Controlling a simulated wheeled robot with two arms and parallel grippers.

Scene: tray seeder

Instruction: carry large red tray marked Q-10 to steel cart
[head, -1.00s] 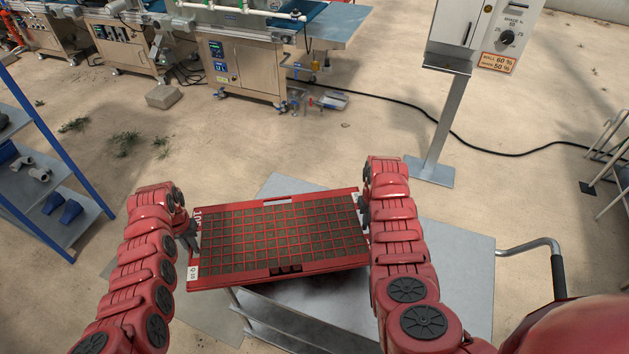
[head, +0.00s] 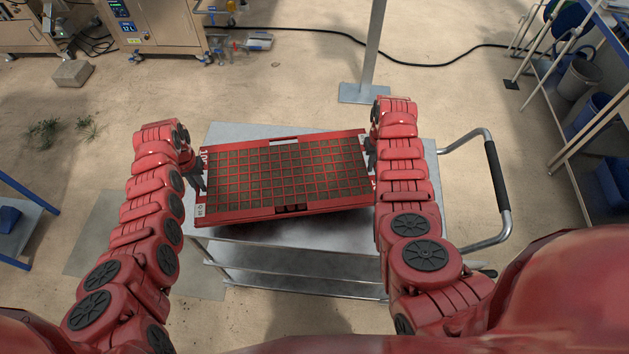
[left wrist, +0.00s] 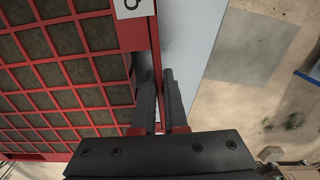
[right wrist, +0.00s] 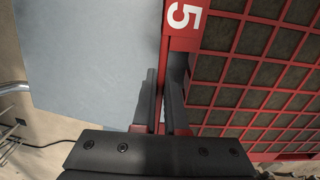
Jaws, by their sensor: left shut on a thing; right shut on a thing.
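The large red tray (head: 288,213), its cells filled with dark soil, is held slightly tilted between my two grippers, over the top of the steel cart (head: 235,130). A small white Q-10 label (head: 200,211) shows at its near left corner. My left gripper (head: 200,178) is shut on the tray's left rim; the left wrist view shows the fingers (left wrist: 160,100) on both sides of that rim. My right gripper (head: 370,155) is shut on the right rim, as the right wrist view shows (right wrist: 162,100). I cannot tell whether the tray's underside touches the cart top.
The cart's push handle (head: 500,190) stands out at the right. Blue shelving with buckets (head: 580,75) is at the right, another blue shelf (head: 22,225) at the left. A grey post (head: 373,50) stands behind the cart, and a machine cabinet (head: 155,35) is at the back left.

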